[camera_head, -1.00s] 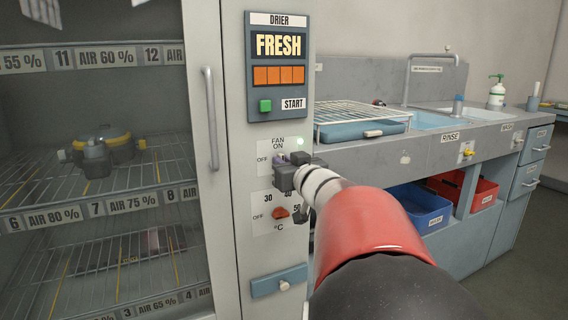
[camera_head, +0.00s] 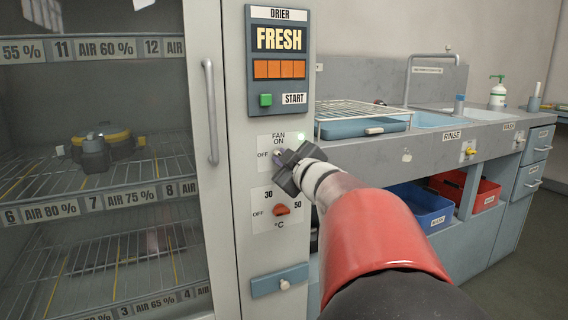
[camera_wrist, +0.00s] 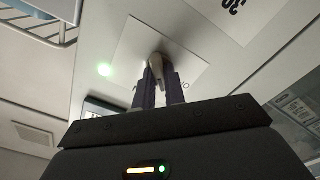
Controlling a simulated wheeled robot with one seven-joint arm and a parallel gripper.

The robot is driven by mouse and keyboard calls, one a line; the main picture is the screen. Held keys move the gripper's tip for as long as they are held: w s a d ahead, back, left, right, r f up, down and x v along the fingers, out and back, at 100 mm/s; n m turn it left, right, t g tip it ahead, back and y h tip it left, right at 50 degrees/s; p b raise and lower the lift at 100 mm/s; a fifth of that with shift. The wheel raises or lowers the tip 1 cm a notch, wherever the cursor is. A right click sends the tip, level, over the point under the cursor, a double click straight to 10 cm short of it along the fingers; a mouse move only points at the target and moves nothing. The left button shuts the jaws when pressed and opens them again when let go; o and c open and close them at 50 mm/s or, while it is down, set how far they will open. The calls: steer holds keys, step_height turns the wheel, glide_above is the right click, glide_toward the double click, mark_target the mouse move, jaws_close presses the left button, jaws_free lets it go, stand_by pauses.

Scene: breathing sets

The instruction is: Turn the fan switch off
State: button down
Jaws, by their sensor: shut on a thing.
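The fan switch is on the white panel marked FAN ON and OFF (camera_head: 264,140) on the drier's front. In the head view my gripper (camera_head: 277,156) covers most of the switch, with OFF showing to its left. In the wrist view, the grey switch knob (camera_wrist: 156,61) sits between the two dark fingertips of my gripper (camera_wrist: 158,75), which are shut on it. The knob's exact setting is hard to tell.
Below is a red temperature knob (camera_head: 281,209). Above is a control panel with a green START button (camera_head: 265,100). A glass cabinet door with a long handle (camera_head: 210,113) stands left. A sink counter (camera_head: 430,146) with blue and red bins below stands right.

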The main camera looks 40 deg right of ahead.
steer(key=n+b, duration=0.1)
steer(key=n, duration=0.2)
steer(key=n+b, duration=0.1)
steer(key=n, duration=0.2)
steer(key=n+b, duration=0.2)
steer(key=n, duration=0.1)
steer(key=shift+f, duration=0.25)
steer(key=shift+n, duration=0.4)
steer(key=c, duration=1.5)
jaws_free()
steer(key=shift+o, duration=0.2)
steer(key=shift+r, duration=0.1)
steer(key=v, duration=0.7)
steer(key=shift+s+p, duration=0.4)
